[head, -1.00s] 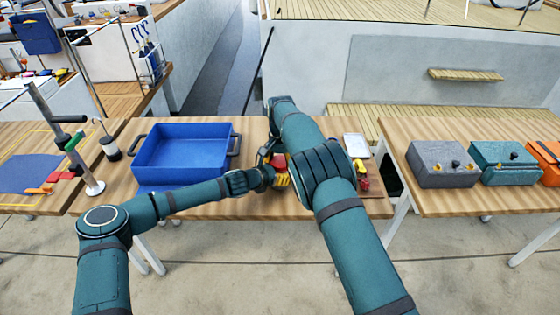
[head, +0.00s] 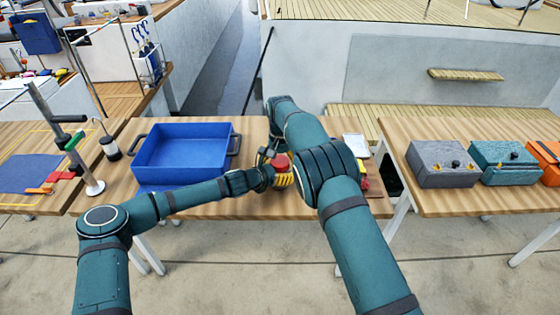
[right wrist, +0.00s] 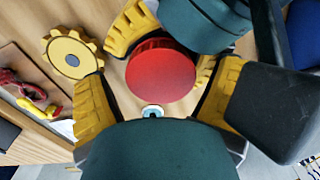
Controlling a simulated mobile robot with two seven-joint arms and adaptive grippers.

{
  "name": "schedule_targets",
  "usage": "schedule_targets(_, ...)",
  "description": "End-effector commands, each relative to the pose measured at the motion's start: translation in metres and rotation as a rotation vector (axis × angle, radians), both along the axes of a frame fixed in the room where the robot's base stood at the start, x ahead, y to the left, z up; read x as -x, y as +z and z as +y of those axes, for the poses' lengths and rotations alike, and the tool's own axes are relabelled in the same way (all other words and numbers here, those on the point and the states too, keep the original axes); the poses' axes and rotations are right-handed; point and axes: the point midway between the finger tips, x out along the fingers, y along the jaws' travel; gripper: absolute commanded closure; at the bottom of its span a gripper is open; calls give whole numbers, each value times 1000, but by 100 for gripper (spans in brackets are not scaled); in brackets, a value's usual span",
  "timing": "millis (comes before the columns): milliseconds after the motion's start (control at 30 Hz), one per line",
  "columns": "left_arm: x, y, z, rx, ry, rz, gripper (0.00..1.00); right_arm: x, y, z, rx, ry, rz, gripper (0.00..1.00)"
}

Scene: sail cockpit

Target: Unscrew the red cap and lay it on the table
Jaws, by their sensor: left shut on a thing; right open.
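The red cap (head: 282,162) is a round, ribbed disc at the middle of the near table. In the right wrist view the cap (right wrist: 160,72) faces the camera. My left gripper (head: 267,172) is shut beside and below the cap; what it grips is mostly hidden, apparently the body under the cap. My right gripper (right wrist: 158,98) is open, with yellow-padded fingers on either side of the cap and visible gaps to it. In the head view my right arm hides most of that hand. I cannot tell whether the cap is loose.
A blue bin (head: 185,150) stands left of the grippers on the wooden table (head: 236,205). A yellow toothed disc (right wrist: 71,53) lies near the cap. A pale tray (head: 356,145) and small red and yellow items (head: 364,183) are at right, partly behind my arm.

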Motion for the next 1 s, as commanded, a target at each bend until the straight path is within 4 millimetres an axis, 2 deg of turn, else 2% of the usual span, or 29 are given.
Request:
schedule_targets(167, 0, 0, 0, -1, 1, -1, 100, 0, 3, 0, 0, 0, -1, 11)
schedule_targets(533, 0, 0, 0, -1, 0, -1, 100, 0, 43, 0, -1, -1, -1, 11)
schedule_targets(567, 0, 0, 0, -1, 0, -1, 100, 0, 45, 0, -1, -2, -1, 7)
schedule_targets(600, 0, 0, 0, -1, 0, -1, 100, 0, 47, 0, 0, -8, -1, 7)
schedule_targets(867, 0, 0, 0, -1, 0, -1, 100, -1, 74, 0, 2, -210, -1, 7)
schedule_targets(1000, 0, 0, 0, -1, 0, -1, 100, 0, 74, 0, 1, -261, 3, 7)
